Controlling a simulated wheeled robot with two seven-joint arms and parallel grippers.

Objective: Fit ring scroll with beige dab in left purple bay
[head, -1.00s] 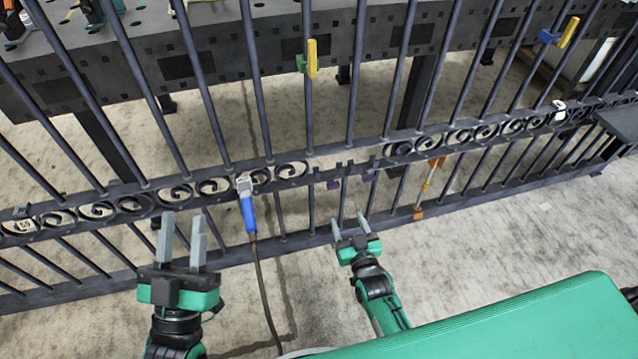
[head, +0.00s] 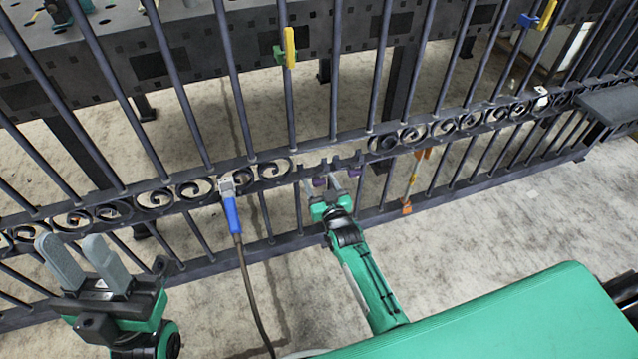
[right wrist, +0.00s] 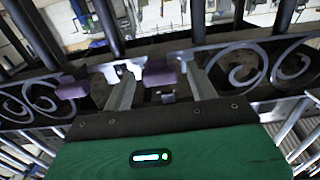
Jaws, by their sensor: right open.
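The dark gate's scroll row has an empty stretch (head: 330,162) with notched dark brackets and purple pieces. In the right wrist view, a left purple block (right wrist: 72,87) and a right purple block (right wrist: 160,73) sit on the rail. My right gripper (right wrist: 157,70) is open, its fingers on either side of the right purple block; I cannot tell if they touch it. My left gripper (head: 68,238) is open and empty at the lower left. I cannot make out a ring scroll with a beige dab.
Fixed scrolls (head: 160,198) fill the row either side. A blue-handled tool (head: 232,212) with a cable hangs on the rail. Yellow clamps (head: 290,48) grip upper bars. An orange-ended strut (head: 412,182) stands right of the gap. A dark ledge (head: 612,105) is at the far right.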

